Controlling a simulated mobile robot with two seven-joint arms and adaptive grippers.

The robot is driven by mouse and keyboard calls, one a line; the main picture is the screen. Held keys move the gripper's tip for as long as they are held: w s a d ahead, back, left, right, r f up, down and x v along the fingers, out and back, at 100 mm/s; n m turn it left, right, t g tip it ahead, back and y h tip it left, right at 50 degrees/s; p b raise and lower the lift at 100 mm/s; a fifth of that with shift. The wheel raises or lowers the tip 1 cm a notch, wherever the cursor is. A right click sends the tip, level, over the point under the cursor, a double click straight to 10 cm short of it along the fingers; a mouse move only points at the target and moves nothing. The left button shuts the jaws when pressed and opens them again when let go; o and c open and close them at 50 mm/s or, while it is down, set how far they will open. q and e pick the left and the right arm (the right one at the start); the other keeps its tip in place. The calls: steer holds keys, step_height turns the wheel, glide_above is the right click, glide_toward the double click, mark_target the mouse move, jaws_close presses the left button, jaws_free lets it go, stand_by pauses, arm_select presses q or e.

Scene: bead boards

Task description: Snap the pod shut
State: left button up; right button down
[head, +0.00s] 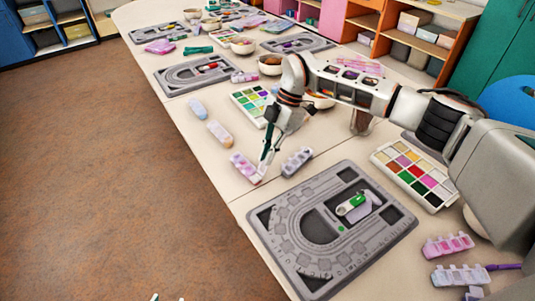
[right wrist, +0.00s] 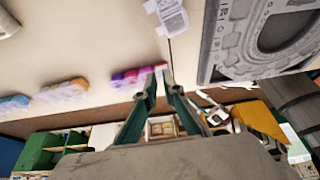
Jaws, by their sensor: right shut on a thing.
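A small clear pod with pink and purple beads (head: 243,165) lies on the table left of the bead board. It also shows in the right wrist view (right wrist: 130,77). My right gripper (head: 262,172) reaches down at the pod's near right end. Its fingertips (right wrist: 160,74) are close together, shut on the end of the pod. The grip spot is small, and I cannot tell how far the lid is open. At the bottom edge of the head view only small tips of my left gripper (head: 167,297) show; whether they are open is unclear.
A grey clear pod (head: 297,161) lies just right of the gripper. Peach (head: 220,134) and blue (head: 197,109) pods lie farther up the table edge. A grey bead board (head: 390,224) is nearer, a colour tray (head: 413,176) beyond it. The left table edge is close.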

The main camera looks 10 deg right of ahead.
mark_target(259, 173)
steer(key=shift+s+a+r+t+h+p, duration=0.3)
steer(key=shift+a+h+p, duration=0.35)
steer(key=shift+p, duration=1)
steer(key=shift+s+a+r+t+h+p, duration=0.15)
steer(key=shift+a+r+t+h+p, duration=0.2)
steer(key=shift+h+p, duration=0.95)
steer(key=shift+s+a+f+t+h+p, duration=0.2)
steer(key=shift+a+t+h+p, duration=0.15)
steer(key=shift+p, duration=0.4)
steer(key=shift+s+a+f+t+h, duration=0.2)
steer(key=shift+a+t+h, duration=0.25)
steer(key=shift+h, duration=0.35)
steer(key=c, duration=2.1)
jaws_free()
steer(key=shift+c, duration=0.2)
steer(key=v, duration=1.2)
steer(key=shift+a, duration=0.15)
